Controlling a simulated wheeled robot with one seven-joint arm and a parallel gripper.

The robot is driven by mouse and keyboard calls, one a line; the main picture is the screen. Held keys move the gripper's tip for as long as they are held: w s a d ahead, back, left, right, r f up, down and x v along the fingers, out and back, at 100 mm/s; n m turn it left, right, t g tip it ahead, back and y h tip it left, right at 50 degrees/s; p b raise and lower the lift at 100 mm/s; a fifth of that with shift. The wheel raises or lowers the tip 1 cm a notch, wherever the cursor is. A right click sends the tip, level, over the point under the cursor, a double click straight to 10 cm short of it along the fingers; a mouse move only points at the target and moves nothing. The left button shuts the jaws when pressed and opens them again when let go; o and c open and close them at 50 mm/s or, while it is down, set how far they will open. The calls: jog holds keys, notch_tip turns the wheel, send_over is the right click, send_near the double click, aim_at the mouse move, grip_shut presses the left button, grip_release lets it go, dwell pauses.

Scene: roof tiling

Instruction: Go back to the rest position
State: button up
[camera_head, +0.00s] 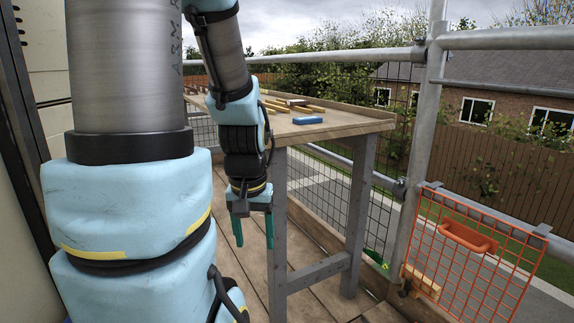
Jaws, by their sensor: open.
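My gripper (254,230) hangs from my arm in the middle of the head view, with its two green fingers pointing down. The fingers are apart and nothing is between them. It is beside the near leg of a wooden table (340,126), below the level of the tabletop. Part of the tabletop on the left is hidden behind my arm.
A blue block (307,120) and several wooden strips (283,105) lie on the table. Metal railing posts (423,120) and an orange mesh gate (470,262) with an orange handle stand at the right. The plank floor (315,305) shows around the table legs.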

notch_tip(320, 180, up, 29)
jog(key=p, duration=2.6)
jog(key=shift+p, duration=0.3)
